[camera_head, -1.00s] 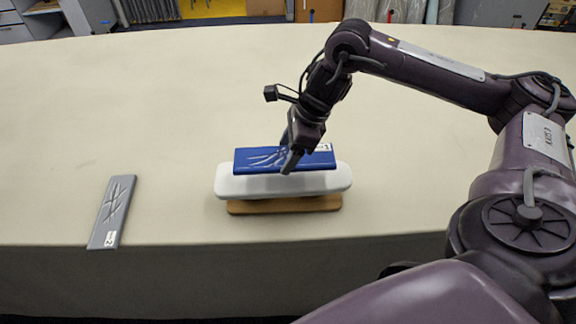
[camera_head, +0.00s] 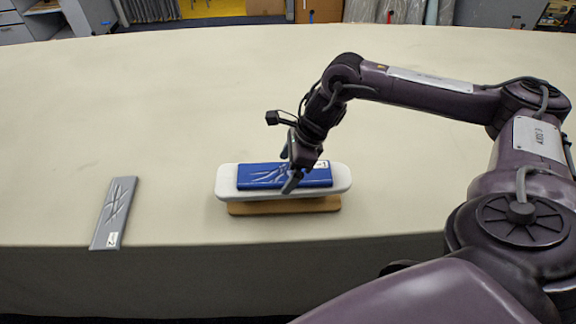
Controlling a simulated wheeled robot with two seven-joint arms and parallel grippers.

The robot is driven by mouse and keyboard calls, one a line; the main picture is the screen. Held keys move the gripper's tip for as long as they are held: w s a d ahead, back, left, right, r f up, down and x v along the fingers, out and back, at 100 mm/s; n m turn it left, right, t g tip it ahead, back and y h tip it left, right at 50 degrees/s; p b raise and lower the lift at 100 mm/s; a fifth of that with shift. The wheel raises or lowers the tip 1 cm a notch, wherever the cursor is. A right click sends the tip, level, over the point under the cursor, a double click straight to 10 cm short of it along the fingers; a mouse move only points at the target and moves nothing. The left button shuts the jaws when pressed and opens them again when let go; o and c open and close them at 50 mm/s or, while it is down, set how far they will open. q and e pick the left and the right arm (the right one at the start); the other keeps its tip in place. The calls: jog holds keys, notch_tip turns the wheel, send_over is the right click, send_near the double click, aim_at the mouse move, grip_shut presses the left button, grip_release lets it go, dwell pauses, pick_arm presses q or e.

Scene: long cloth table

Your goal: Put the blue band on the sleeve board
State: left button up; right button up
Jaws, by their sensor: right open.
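The blue band (camera_head: 262,176) is a flat blue strip with pale crease lines and a small white label at its right end. It lies flat on top of the white padded sleeve board (camera_head: 228,184), lengthwise along it. The board stands on a brown wooden base (camera_head: 283,206) near the table's front edge. My right gripper (camera_head: 289,172) comes down over the band right of its middle. Its fingers are apart, one at the band's far side and one at its near side, and they hide a little of the band. My left gripper is out of view.
A grey band (camera_head: 113,212) with dark crease lines and a white label lies on the table to the left, its near end at the front edge.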

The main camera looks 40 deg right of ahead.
jog(key=b+v, duration=0.1)
jog(key=v, duration=1.1)
dwell(0.4)
